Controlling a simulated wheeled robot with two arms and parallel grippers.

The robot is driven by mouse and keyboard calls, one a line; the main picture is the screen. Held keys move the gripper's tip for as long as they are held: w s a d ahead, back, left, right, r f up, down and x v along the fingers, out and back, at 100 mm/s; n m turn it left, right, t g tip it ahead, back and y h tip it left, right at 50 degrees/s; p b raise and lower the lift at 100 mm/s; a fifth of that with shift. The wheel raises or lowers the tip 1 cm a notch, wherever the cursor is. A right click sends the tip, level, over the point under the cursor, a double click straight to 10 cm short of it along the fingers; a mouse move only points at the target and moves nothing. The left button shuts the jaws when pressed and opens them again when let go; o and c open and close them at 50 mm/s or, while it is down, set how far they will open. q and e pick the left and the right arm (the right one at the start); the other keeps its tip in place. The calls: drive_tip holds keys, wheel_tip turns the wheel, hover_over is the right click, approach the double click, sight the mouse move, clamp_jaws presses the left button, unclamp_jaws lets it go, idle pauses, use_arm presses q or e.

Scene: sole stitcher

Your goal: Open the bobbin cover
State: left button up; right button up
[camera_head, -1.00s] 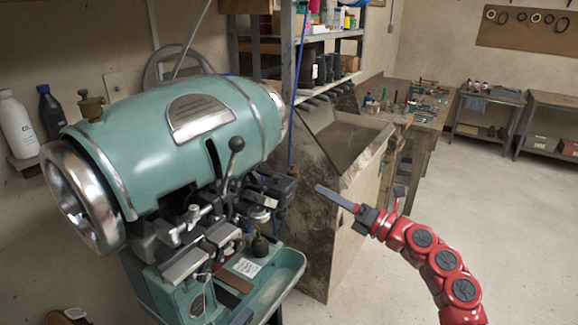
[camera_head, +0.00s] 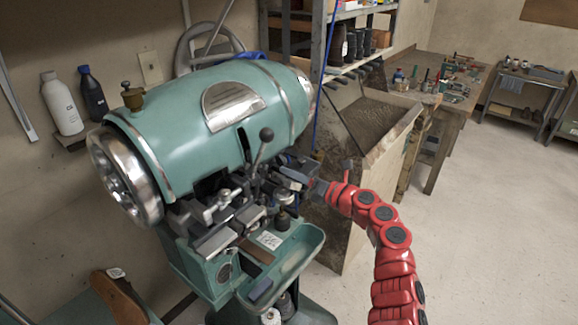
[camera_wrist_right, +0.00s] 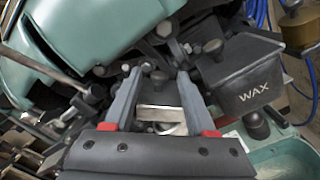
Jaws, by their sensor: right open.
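The teal sole stitcher (camera_head: 185,120) stands at the left in the head view. My right gripper (camera_head: 293,178) is at the right side of its dark metal mechanism. In the right wrist view the gripper (camera_wrist_right: 158,92) is open, its two grey fingers spread. Between and beyond the fingers is a small dark knob (camera_wrist_right: 159,79) above a silver plate (camera_wrist_right: 160,112). I cannot tell whether this is the bobbin cover, or whether the fingers touch it. My left gripper is not in view.
A dark box marked WAX (camera_wrist_right: 252,75) is just right of the fingers in the wrist view. A lever with a black ball (camera_head: 266,134) rises from the machine. The machine's teal tray (camera_head: 292,262) is below. A large wooden bin (camera_head: 372,165) stands behind my right arm.

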drive_tip(key=shift+x, duration=0.85)
clamp_jaws()
